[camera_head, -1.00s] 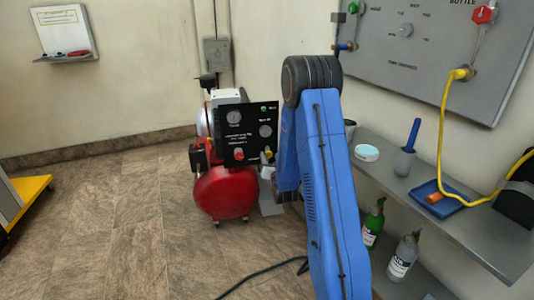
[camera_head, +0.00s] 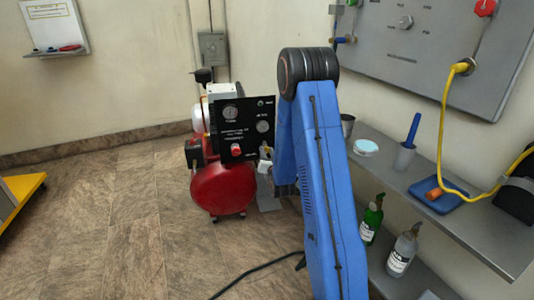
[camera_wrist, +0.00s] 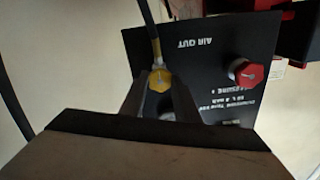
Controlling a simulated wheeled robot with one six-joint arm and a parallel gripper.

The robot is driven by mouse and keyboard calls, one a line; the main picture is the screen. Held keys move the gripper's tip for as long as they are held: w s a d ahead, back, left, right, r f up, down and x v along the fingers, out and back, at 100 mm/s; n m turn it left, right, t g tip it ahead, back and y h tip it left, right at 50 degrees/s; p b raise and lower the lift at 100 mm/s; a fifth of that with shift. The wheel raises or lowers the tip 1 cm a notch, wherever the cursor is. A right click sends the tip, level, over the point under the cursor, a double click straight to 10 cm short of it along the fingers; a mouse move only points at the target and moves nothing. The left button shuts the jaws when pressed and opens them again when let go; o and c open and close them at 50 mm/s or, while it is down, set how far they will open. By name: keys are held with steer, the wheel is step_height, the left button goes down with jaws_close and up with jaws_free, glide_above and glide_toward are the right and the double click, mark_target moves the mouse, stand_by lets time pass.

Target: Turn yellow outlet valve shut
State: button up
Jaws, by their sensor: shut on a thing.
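The yellow outlet valve (camera_wrist: 160,80) shows in the wrist view beside the upside-down "AIR OUT" label on the black panel (camera_wrist: 210,75). My gripper (camera_wrist: 161,92) is shut on the yellow valve, one finger on each side of it. A dark hose with a yellow end rises from the valve. In the head view the panel (camera_head: 232,145) stands on the red compressor (camera_head: 222,188). There my blue arm reaches down to the panel's right side, and the gripper and valve are mostly hidden.
A red knob (camera_wrist: 249,73) sits on the same panel, right of the gripper in the wrist view. A grey shelf (camera_head: 455,215) with a blue tray (camera_head: 446,200) and bottles stands at right.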

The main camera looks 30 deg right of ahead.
steer(key=m, duration=0.8)
steer(key=shift+m, duration=0.3)
steer(key=m, duration=0.3)
steer(key=shift+d+f+m, duration=0.1)
steer(key=shift+m, duration=0.2)
steer(key=m, duration=0.4)
steer(key=shift+s+f+m, duration=0.1)
steer(key=shift+m, duration=0.2)
steer(key=m, duration=0.3)
steer(key=shift+m, duration=0.3)
steer(key=m, duration=0.3)
steer(key=shift+f+m, duration=0.1)
steer(key=shift+m, duration=0.2)
steer(key=m, duration=0.6)
steer(key=shift+m, duration=0.4)
